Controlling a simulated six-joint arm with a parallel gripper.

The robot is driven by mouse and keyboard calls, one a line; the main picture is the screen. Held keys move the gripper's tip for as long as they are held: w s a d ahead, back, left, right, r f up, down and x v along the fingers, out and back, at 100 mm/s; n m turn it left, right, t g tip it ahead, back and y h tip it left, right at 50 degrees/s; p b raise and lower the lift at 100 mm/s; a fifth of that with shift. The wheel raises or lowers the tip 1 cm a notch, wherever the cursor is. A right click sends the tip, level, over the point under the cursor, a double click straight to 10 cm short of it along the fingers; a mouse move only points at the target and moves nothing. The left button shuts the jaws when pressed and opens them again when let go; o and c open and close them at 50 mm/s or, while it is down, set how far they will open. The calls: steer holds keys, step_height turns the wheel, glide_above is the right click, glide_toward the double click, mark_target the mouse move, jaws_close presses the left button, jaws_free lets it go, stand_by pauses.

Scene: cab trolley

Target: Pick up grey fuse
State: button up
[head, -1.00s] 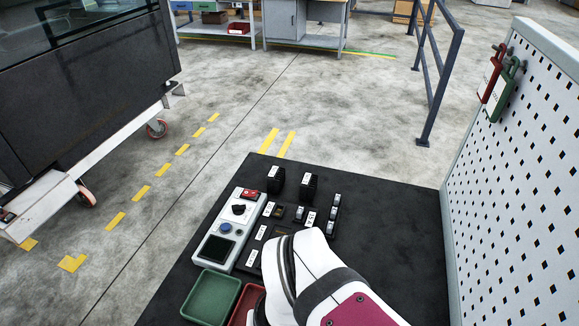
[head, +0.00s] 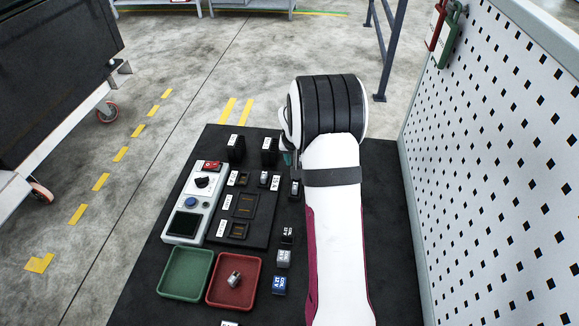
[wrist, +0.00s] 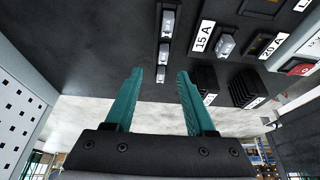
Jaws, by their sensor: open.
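Three small grey fuses stand in a row in the wrist view: a near one (wrist: 161,74), a middle one (wrist: 164,52) and a farther one (wrist: 168,20). My gripper (wrist: 160,76) is open and empty, with its teal fingers on either side of the first fuse in the picture; I cannot tell the height gap. In the head view a teal fingertip (head: 287,158) shows at the far end of the board, and one fuse of the row (head: 295,188) shows beside my arm, which hides the others. A light grey fuse block (head: 283,258) stands nearer.
A fuse panel with labelled sockets (head: 266,222) and black blocks (head: 236,149) lies left of the row. A green tray (head: 163,287) and a red tray (head: 210,296) holding a grey piece (head: 234,280) are in front. A perforated wall (head: 490,150) rises at right.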

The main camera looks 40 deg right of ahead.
steer(key=x, duration=0.7)
steer(key=shift+w+a+f, duration=0.1)
steer(key=shift+w+f, duration=0.15)
steer(key=shift+w, duration=0.05)
jaws_close()
